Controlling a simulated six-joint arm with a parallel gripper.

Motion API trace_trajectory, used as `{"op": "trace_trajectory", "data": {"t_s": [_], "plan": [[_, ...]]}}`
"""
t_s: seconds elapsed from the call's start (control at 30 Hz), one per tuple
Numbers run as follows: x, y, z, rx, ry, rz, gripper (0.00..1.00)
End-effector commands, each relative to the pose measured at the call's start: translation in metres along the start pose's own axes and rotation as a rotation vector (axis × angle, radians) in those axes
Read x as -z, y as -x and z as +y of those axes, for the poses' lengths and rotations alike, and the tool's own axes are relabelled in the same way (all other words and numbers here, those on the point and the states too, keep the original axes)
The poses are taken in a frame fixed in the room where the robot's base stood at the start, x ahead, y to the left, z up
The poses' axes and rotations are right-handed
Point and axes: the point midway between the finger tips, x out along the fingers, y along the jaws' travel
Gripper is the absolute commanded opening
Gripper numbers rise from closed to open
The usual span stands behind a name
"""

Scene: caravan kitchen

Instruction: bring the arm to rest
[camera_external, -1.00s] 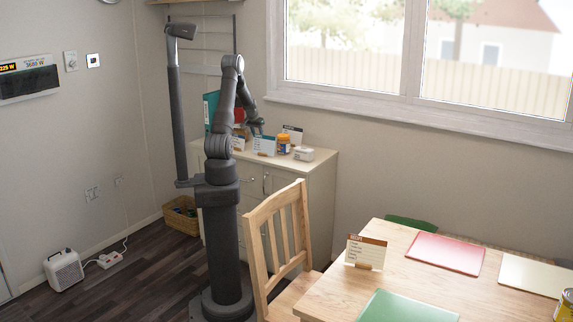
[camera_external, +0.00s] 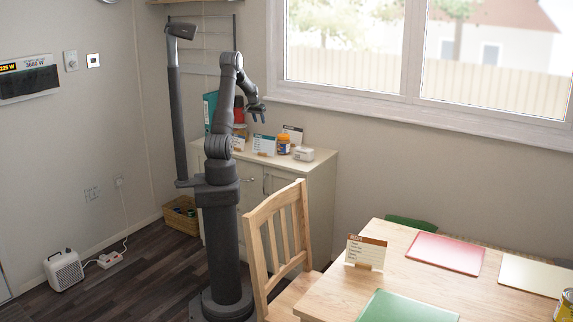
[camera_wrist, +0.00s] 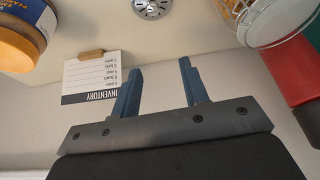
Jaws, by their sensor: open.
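My gripper (camera_external: 259,120) is open and empty, held in the air above the cabinet top. In the wrist view its two blue-grey fingers (camera_wrist: 158,90) stand apart with nothing between them. The arm rises from its dark pedestal, left of the chair, and the upper links bend over toward the cabinet.
The cabinet (camera_external: 309,195) carries an orange-lidded jar (camera_external: 284,145), a white tub (camera_external: 303,154), a teal binder (camera_external: 209,110) and several cards. The wrist view shows an inventory card (camera_wrist: 92,77) and a glass jar (camera_wrist: 268,18). A wooden chair (camera_external: 277,235) stands close to my pedestal.

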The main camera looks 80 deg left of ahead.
Motion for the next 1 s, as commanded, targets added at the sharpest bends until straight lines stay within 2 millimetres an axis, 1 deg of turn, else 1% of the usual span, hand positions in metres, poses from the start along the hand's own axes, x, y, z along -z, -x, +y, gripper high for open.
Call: {"op": "trace_trajectory", "data": {"t_s": [0.03, 0.07, 0.13, 0.6, 1.0], "plan": [[0.005, 0.011, 0.0, 0.001, 0.0, 0.004, 0.41], [0.007, 0.016, 0.0, 0.001, 0.0, 0.004, 0.41], [0.013, 0.019, 0.013, -0.008, -0.017, 0.001, 0.41], [0.036, 0.008, 0.105, -0.06, -0.142, -0.001, 0.41], [0.046, 0.005, 0.184, -0.103, -0.246, -0.001, 0.41]]}}
